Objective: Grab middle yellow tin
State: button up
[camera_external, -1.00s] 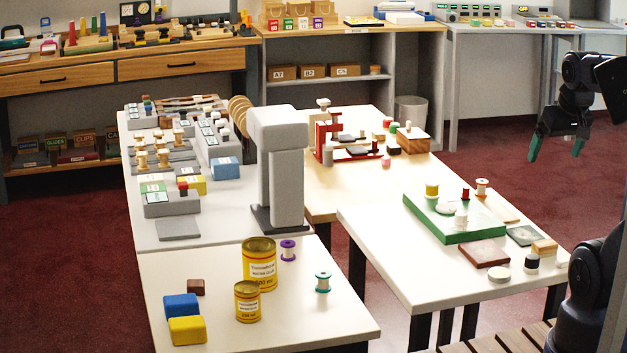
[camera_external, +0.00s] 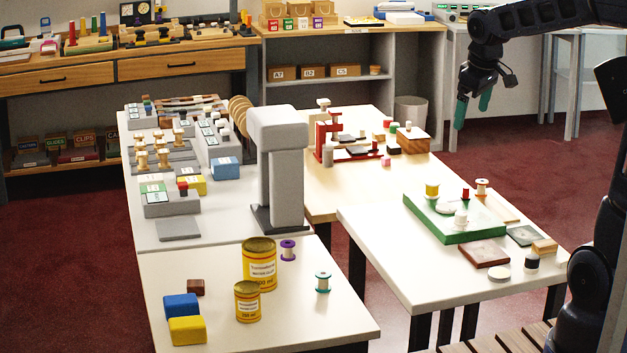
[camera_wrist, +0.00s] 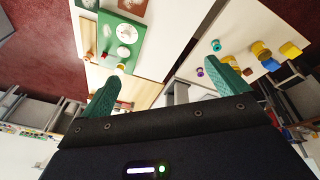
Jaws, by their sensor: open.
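In the external view two yellow tins with white labels stand upright on the near white table (camera_external: 350,327). The larger tin (camera_external: 259,264) stands behind the smaller tin (camera_external: 248,302), and they partly overlap. In the wrist view, yellow shapes (camera_wrist: 261,50) lie near the right edge; they are too small to tell tin from block. My gripper (camera_external: 473,107) is open and empty, with green fingers, high up and far to the right of and behind the tins. Its fingers also show in the wrist view (camera_wrist: 165,78). I cannot tell which tin is the middle one.
A brown cube (camera_external: 196,287), a blue block (camera_external: 181,306) and a yellow block (camera_external: 187,330) lie left of the tins. A purple spool (camera_external: 288,250) and a teal spool (camera_external: 323,282) stand to their right. A tall grey stand (camera_external: 283,170) rises behind.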

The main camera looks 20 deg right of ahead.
jog(key=w+a+f+n, duration=0.4)
jog(key=w+a, duration=0.6)
jog(key=a, duration=0.1)
jog(key=n+g, duration=0.3)
jog(key=n, duration=0.6)
send_over(260, 242)
jog(key=f, duration=2.3)
jog(key=shift+d+f, duration=0.3)
jog(key=shift+s+a+f, duration=0.1)
jog(key=shift+a+f, duration=0.2)
jog(key=shift+f, duration=0.25)
notch_tip(260, 242, down, 5)
jog(key=shift+r, duration=0.1)
jog(key=shift+s+a+f, duration=0.1)
jog(key=shift+s+f, duration=0.05)
jog(key=shift+f, duration=1.2)
jog(key=shift+s+a+f, duration=0.1)
jog(key=shift+s+f, duration=0.05)
jog(key=shift+f, duration=1.2)
jog(key=c, duration=1.3)
jog(key=shift+c, duration=0.9)
